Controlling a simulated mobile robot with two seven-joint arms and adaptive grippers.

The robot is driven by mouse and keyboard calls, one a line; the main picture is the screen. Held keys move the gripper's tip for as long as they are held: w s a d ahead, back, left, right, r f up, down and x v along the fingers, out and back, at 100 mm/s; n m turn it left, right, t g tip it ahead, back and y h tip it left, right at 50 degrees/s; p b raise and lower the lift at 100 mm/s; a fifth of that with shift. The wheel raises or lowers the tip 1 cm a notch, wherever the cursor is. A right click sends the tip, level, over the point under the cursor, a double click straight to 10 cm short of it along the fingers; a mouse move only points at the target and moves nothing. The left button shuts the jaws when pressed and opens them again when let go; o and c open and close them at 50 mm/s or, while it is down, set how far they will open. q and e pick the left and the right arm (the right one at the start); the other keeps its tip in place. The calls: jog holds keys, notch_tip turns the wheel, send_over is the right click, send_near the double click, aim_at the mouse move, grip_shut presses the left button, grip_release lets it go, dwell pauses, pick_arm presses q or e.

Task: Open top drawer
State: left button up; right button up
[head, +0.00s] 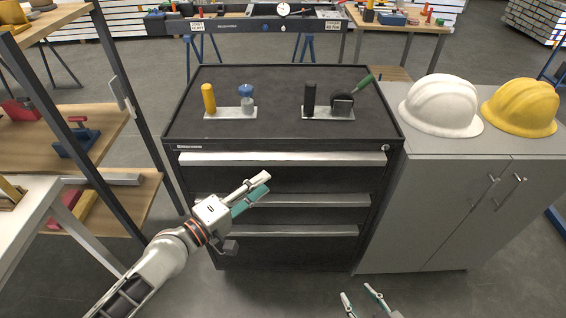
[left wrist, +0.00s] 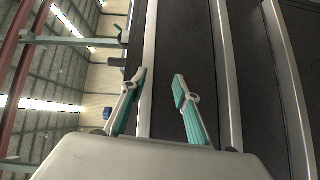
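A dark cabinet (head: 182,128) stands in the middle of the head view. Its top drawer (head: 210,176) looks closed, with a long silver handle (head: 282,159) along its upper edge. In the left wrist view the picture is turned, and the handle (left wrist: 151,35) is an upright pale strip. My left gripper (head: 262,185) is in front of the drawer, below the handle in the head view. Its fingertips (left wrist: 159,78) are apart with nothing held; contact with the handle does not show. My right gripper (head: 359,292) is low at the bottom edge, fingers apart and empty.
Two lower drawer handles (head: 340,200) (head: 335,231) lie under the top one. A grey cupboard (head: 440,200) with white (head: 441,103) and yellow (head: 521,105) helmets adjoins on the right. Shelving (head: 110,120) stands at left. Tool holders (head: 231,113) (head: 328,113) are on the cabinet top.

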aim_at(282, 164)
pick_arm(q)
jog(key=shift+n+h, duration=0.4)
jog(key=shift+n, duration=0.1)
jog(key=shift+r+x, duration=0.3)
jog(key=shift+x, duration=1.15)
jog(key=shift+r+x, duration=0.35)
jog(key=shift+x, duration=1.15)
jog(key=shift+r+x, duration=0.3)
jog(key=shift+x, duration=1.15)
jog(key=shift+w+a, duration=0.1)
grip_shut()
